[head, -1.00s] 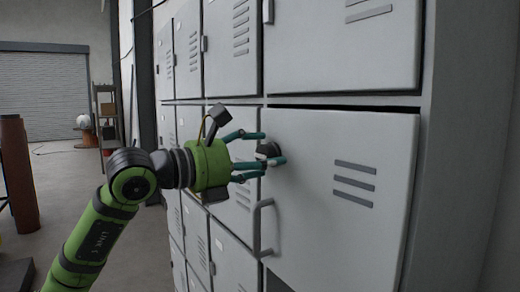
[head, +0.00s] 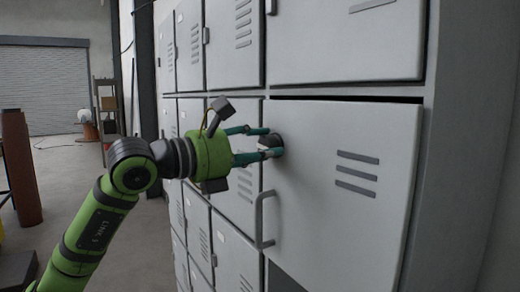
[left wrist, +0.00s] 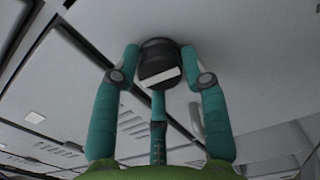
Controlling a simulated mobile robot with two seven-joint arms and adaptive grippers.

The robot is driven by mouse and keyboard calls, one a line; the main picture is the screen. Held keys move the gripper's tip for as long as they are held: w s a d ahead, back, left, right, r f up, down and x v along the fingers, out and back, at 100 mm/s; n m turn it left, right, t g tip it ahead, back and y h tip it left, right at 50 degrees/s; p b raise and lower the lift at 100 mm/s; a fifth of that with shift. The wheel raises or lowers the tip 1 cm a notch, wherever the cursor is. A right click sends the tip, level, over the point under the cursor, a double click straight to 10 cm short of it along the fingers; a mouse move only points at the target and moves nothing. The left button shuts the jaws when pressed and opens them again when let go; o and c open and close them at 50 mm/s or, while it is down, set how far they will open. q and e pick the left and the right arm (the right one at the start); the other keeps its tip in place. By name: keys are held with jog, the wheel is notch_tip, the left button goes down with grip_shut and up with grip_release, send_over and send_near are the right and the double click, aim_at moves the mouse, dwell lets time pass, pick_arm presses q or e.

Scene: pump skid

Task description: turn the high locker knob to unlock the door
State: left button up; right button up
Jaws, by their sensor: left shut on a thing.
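The high locker knob (head: 276,145) is a dark round knob near the upper left corner of a large grey locker door (head: 345,225). In the left wrist view the knob (left wrist: 158,62) shows a pale flat bar across its face. My left gripper (head: 268,143), green with teal fingers, is shut on the knob. In the left wrist view its fingers (left wrist: 160,65) stand on both sides of the knob, with a third finger below it. The door's far side and any latch are hidden. My right gripper is not in view.
A grey bar handle (head: 265,220) sits below the knob on the same door. More vented locker doors (head: 232,45) lie above and to the left. A dark gap runs along the door's top edge. Open floor (head: 75,185) and a red-brown cylinder (head: 22,168) are at left.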

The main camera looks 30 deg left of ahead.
pick_arm(q)
jog(key=m, duration=0.3)
jog(key=shift+f+b, duration=0.35)
jog(key=m, duration=0.4)
jog(key=shift+w+m, duration=0.1)
jog(key=shift+m, duration=0.3)
jog(key=m, duration=0.5)
jog(key=shift+r+b, duration=0.15)
jog(key=shift+b, duration=0.15)
jog(key=shift+r+m, duration=0.15)
jog(key=shift+m, duration=1.65)
jog(key=shift+a+r, duration=0.1)
jog(key=shift+r, duration=0.05)
jog(key=o, duration=1)
jog(key=shift+o, duration=0.8)
jog(key=shift+w, duration=0.15)
